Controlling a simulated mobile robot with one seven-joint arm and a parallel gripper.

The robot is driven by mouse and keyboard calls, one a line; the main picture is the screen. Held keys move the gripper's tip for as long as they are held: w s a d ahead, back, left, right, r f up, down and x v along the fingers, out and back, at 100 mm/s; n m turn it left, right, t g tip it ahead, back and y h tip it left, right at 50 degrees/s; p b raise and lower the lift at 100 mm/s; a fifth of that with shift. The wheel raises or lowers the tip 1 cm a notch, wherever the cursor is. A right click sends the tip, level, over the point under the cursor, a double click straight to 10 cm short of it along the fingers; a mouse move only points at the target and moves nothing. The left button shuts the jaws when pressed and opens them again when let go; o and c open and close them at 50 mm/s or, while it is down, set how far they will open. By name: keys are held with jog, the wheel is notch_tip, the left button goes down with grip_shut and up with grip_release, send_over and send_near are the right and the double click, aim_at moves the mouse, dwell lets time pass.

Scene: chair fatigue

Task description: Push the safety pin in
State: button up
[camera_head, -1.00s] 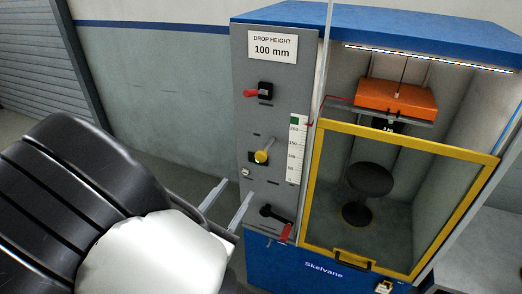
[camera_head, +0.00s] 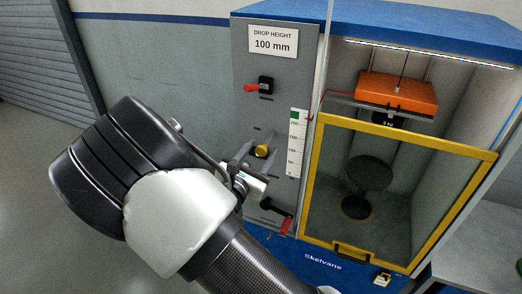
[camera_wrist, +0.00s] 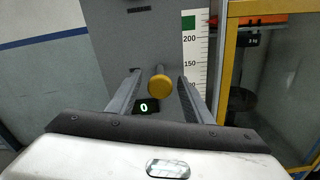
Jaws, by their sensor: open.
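The yellow-headed pin (camera_head: 262,151), which I take as the safety pin, sticks out of the grey panel (camera_head: 262,110). In the wrist view the round yellow head (camera_wrist: 160,87) lies between my gripper's two fingers, with a gap on each side. A short stem shows behind the head. My gripper (camera_head: 252,149) is open and empty, with its fingers pointing at the panel around the pin. I cannot tell how deep the pin sits.
A red-handled switch (camera_head: 258,86) is above the pin, and a black lever with a red end (camera_head: 276,210) is below. A height scale (camera_head: 297,143) runs to the right. The yellow-framed door (camera_head: 311,195) covers the chamber with a stool (camera_head: 369,174). A small display (camera_wrist: 146,105) reads 0.

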aim_at(266, 142)
grip_shut()
jog(key=shift+b+x, duration=0.35)
jog(key=shift+x, duration=1.65)
grip_release()
jog(key=shift+s, duration=0.15)
jog(key=shift+s+a, duration=0.1)
jog(key=b+v, duration=0.1)
jog(key=v, duration=1.6)
jog(key=shift+s, duration=0.2)
